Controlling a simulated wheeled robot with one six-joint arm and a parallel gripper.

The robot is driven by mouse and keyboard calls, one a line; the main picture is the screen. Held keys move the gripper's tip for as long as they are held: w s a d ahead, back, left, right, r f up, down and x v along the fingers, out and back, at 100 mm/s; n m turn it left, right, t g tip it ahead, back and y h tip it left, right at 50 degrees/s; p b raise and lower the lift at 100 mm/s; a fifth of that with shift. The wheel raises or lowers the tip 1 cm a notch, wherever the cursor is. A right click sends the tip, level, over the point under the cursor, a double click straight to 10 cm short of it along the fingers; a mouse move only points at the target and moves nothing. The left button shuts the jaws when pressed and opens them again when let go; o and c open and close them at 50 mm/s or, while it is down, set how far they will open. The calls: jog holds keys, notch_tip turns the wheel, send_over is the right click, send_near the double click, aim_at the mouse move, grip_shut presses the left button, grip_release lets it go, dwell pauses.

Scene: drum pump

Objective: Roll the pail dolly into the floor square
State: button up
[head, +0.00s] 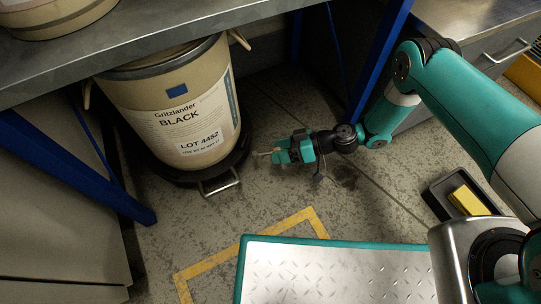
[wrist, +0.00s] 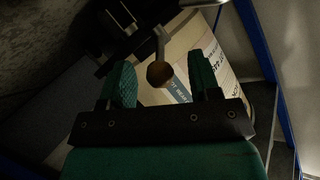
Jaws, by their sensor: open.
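A beige pail (head: 190,115) labelled "Gritzlander BLACK LOT 4452" stands upright on a low black round dolly (head: 180,177) under the bench. A metal handle (head: 222,187) sticks out of the dolly's front. The yellow-taped floor square (head: 213,259) lies nearer, apart from the dolly and partly hidden by my base. My gripper (head: 268,152) is open, low, just right of the pail and dolly. In the wrist view, my gripper (wrist: 160,62) has a brown round knob on a grey rod (wrist: 159,73) showing between its fingers; contact cannot be told. The pail's label (wrist: 205,45) shows behind.
The steel bench top (head: 150,42) overhangs the pail. Blue bench legs stand left (head: 75,168) and right (head: 378,60). A black tray with a yellow block (head: 468,201) lies on the right. Bare floor (head: 255,195) separates the dolly handle from the tape.

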jog(key=shift+b+x, duration=0.55)
jog(key=shift+x, duration=1.1)
grip_shut()
